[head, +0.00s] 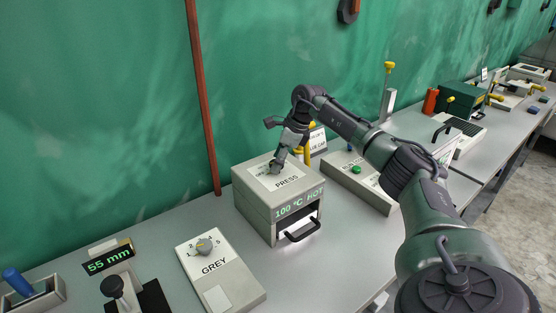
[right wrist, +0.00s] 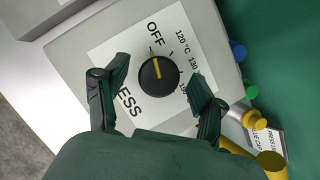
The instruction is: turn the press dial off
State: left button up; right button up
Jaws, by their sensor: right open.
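The press (head: 278,205) is a grey box on the bench with a "PRESS" label on top and a "100 °C HOT" display on its front. Its dial (right wrist: 159,76) is a round black knob with a yellow pointer line. In the right wrist view the pointer is turned towards the word OFF, with 120 °C and 130 marked further round. My right gripper (right wrist: 159,82) is open above the press top, one finger on each side of the dial, with gaps to it in the picture. In the head view the gripper (head: 275,168) hides the dial. My left gripper is not in view.
A GREY box with a knob (head: 203,246) stands left of the press, with a 55 mm display (head: 108,259) further left. A box with a green button (head: 356,169) is to the right. Yellow and blue knobs (right wrist: 238,50) sit close beside the press.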

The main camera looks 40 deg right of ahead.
jog(key=v, duration=1.2)
dwell(0.4)
